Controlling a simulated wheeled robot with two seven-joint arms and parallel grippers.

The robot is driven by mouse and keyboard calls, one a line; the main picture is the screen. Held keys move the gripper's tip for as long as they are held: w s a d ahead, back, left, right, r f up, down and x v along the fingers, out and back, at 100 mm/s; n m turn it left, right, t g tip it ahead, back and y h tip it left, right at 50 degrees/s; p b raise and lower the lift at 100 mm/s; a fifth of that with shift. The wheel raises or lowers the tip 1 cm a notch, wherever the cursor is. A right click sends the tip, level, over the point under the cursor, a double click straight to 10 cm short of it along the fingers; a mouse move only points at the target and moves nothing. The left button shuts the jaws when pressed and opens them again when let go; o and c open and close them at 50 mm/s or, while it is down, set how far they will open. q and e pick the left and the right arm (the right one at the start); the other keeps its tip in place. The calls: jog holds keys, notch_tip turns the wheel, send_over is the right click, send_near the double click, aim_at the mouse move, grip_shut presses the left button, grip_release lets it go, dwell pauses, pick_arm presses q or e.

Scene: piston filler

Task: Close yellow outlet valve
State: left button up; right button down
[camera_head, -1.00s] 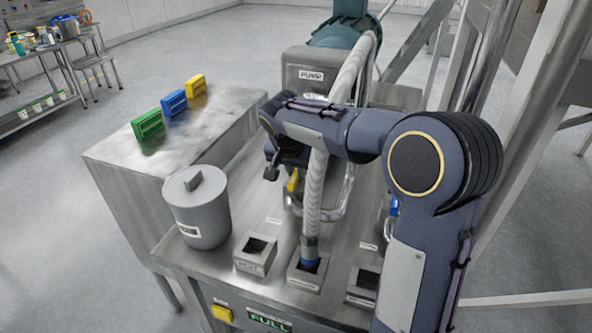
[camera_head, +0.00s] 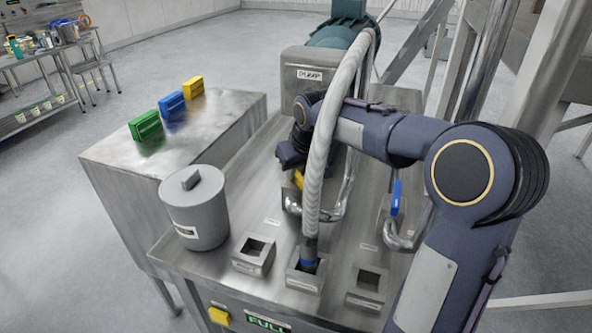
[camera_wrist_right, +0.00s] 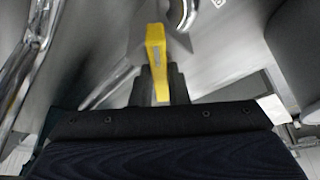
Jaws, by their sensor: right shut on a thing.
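The yellow outlet valve handle (camera_head: 298,180) shows in the head view below my right gripper, partly hidden by it and near the hose. In the right wrist view the yellow handle (camera_wrist_right: 156,62) stands between the fingers of my right gripper (camera_wrist_right: 160,85), which is shut on it. In the head view my right gripper (camera_head: 291,160) is beside the valve's metal pipe (camera_head: 292,203), left of the hose. My left gripper is not in view.
A ribbed hose (camera_head: 322,150) runs down into the middle square socket (camera_head: 306,270). A blue valve handle (camera_head: 396,196) stands to the right. A grey lidded pot (camera_head: 195,210) stands at the left. The pump (camera_head: 308,72) is behind. Coloured blocks lie on the side table (camera_head: 225,120).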

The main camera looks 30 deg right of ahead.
jog(key=n+y, duration=0.1)
jog(key=n, duration=0.3)
jog(key=shift+d+y, duration=0.2)
jog(key=shift+y, duration=0.2)
jog(key=shift+w+n+g+y, duration=0.1)
jog(key=shift+n+g+y, duration=0.45)
jog(key=shift+n, duration=1.65)
jog(key=c, duration=1.4)
grip_release()
jog(key=v, duration=0.8)
jog(key=shift+d+f, duration=0.1)
